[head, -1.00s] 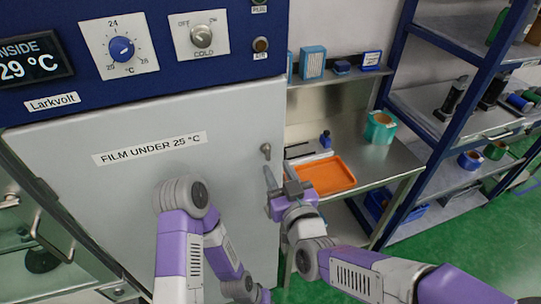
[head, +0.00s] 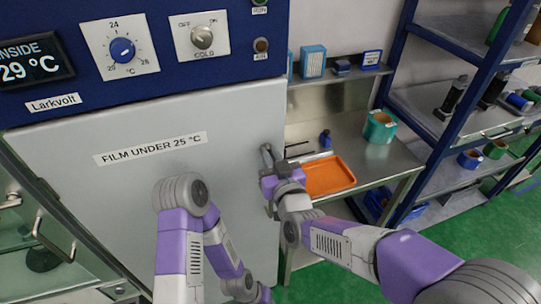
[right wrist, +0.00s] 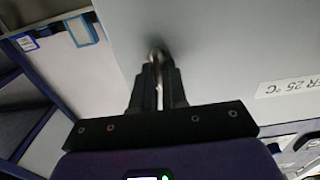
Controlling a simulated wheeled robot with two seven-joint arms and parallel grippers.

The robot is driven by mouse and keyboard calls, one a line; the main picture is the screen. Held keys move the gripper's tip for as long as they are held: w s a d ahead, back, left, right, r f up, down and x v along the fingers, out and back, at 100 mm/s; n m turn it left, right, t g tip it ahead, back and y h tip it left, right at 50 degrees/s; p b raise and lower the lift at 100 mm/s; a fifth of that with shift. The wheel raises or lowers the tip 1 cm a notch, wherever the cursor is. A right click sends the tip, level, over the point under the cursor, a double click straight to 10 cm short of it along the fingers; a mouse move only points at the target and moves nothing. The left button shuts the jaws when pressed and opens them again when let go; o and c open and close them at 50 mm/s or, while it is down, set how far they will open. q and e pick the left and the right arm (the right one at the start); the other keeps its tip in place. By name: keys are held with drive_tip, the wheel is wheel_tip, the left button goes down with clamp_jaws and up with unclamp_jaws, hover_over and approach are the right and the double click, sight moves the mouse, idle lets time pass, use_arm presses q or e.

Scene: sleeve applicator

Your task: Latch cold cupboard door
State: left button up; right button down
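The cold cupboard door (head: 110,190) is a pale grey panel labelled "FILM UNDER 25 °C", and it looks flush with the cupboard front. Its small metal latch (head: 265,149) is at the door's upper right edge. My right gripper (head: 269,165) is at the latch. In the right wrist view its two dark fingers (right wrist: 159,82) are close together around the latch (right wrist: 158,56), with only a narrow strip between them. The fingertips partly hide the latch. My left arm is in front of the door; its gripper cannot be made out.
The blue control panel (head: 200,75) above the door has a temperature dial and a COLD switch. Blue shelving (head: 420,124) is further right.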

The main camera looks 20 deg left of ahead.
drive_tip(key=shift+f+m+b, duration=0.1)
drive_tip(key=shift+m+b, duration=0.4)
drive_tip(key=shift+b, duration=0.3)
drive_tip(key=m+b, duration=0.3)
drive_tip(key=b, duration=0.1)
drive_tip(key=m+b, duration=0.4)
drive_tip(key=shift+w+d+f+m, duration=0.1)
drive_tip(key=shift+d+f+m, duration=0.1)
drive_tip(key=shift+m, duration=0.1)
drive_tip(key=m+b, duration=0.3)
drive_tip(key=m, duration=0.1)
drive_tip(key=shift+b, duration=0.4)
drive_tip(key=shift+m+b, duration=1.35)
drive_tip(key=shift+m, duration=1.35)
drive_tip(key=c, duration=1.2)
unclamp_jaws()
drive_tip(key=shift+o, duration=0.2)
